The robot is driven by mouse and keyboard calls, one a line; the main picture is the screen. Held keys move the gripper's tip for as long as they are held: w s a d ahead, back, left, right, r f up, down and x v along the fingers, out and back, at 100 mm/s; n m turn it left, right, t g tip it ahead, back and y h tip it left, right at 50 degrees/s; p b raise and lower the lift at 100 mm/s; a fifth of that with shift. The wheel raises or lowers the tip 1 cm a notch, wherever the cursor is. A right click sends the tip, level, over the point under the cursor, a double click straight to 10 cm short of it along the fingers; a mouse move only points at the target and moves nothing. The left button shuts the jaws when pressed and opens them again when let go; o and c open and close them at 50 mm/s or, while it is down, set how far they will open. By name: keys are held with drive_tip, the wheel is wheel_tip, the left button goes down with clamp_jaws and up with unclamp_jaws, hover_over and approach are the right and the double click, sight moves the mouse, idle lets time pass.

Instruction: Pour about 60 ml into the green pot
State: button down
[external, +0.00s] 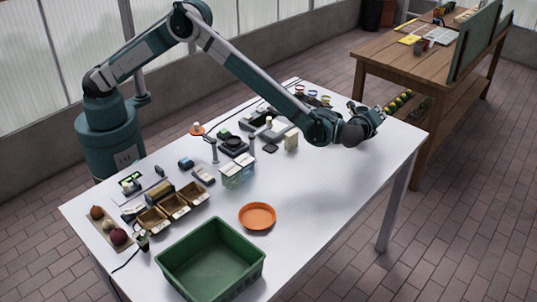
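My gripper (368,116) is at the far right part of the white table, above its surface, at the end of my outstretched arm. Its fingers are small and dark here, and I cannot tell whether they are open, shut or holding something. No pouring vessel can be made out clearly in it. The large green thing is a rectangular open bin (213,232) at the table's near edge, and it looks empty. I cannot pick out a round green pot with certainty. A small dark pot with a plant (143,240) stands left of the bin.
An orange dish (257,215) lies behind the bin. Small brown boxes (171,205), a tray of onions (110,228) and a green-and-white carton (238,171) stand at left and centre. Small devices crowd the back. The table's right side is clear. A wooden bench (425,68) stands beyond.

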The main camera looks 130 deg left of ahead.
drive_tip(key=shift+w+a+f+m+g+h, duration=0.3)
drive_tip(key=shift+w+a+f+m+h, duration=0.1)
drive_tip(key=shift+w+f+m, duration=0.4)
drive_tip(key=shift+w+a+f+m+g+h, duration=0.3)
drive_tip(key=shift+w+a+f+m, duration=0.1)
drive_tip(key=shift+w+f+m, duration=0.45)
drive_tip(key=shift+s+f, duration=0.1)
